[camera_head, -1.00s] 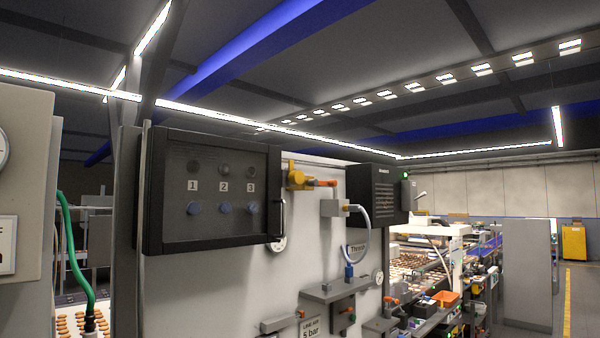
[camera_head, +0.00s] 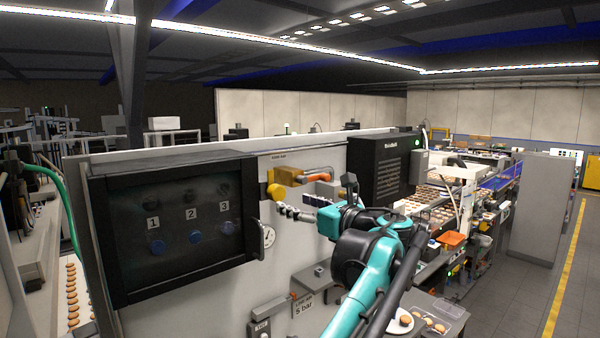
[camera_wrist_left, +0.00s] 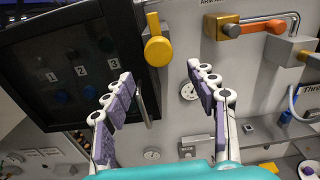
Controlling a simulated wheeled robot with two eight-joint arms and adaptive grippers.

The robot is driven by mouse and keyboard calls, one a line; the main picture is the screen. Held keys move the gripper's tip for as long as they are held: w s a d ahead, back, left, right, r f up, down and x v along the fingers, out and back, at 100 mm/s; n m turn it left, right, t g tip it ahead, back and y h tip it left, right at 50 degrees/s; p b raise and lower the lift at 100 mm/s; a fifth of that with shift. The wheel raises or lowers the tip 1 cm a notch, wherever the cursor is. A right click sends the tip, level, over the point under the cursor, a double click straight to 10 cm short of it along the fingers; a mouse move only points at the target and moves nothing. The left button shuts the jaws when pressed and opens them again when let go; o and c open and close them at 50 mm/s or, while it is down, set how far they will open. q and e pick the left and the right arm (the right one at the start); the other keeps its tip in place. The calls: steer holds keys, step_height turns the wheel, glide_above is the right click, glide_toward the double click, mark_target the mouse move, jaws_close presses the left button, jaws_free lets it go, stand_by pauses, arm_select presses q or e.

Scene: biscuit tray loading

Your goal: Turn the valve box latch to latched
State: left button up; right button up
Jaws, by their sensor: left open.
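The valve box (camera_head: 170,225) is a dark box with a see-through front, numbered 1, 2 and 3, on the left of the pale panel. A yellow latch-like piece (camera_head: 277,192) with a rounded end sits beside its right edge; it also shows in the left wrist view (camera_wrist_left: 157,50), its rounded end hanging down. My left gripper (camera_head: 288,210) is open and empty, just in front of and slightly below this piece. In the left wrist view its two fingers (camera_wrist_left: 160,76) stand apart below the piece, with no clear contact. My right gripper is not in view.
A bar handle (camera_wrist_left: 143,105) stands on the box's door edge, close to the left finger. A yellow valve body with an orange lever (camera_head: 318,175) and a round gauge (camera_wrist_left: 188,90) are nearby. A black unit (camera_head: 385,165) is to the right.

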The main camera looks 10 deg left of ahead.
mark_target(280, 193)
arm_select(q)
steer(key=x, duration=0.3)
steer(key=r+p+x, duration=0.1)
steer(key=x, duration=0.2)
steer(key=shift+w+a+r, duration=0.1)
steer(key=shift+a+r, duration=0.05)
steer(key=shift+w+a, duration=0.25)
steer(key=shift+w, duration=0.05)
steer(key=shift+w+a, duration=0.1)
steer(key=shift+a, duration=0.2)
steer(key=c, duration=1.2)
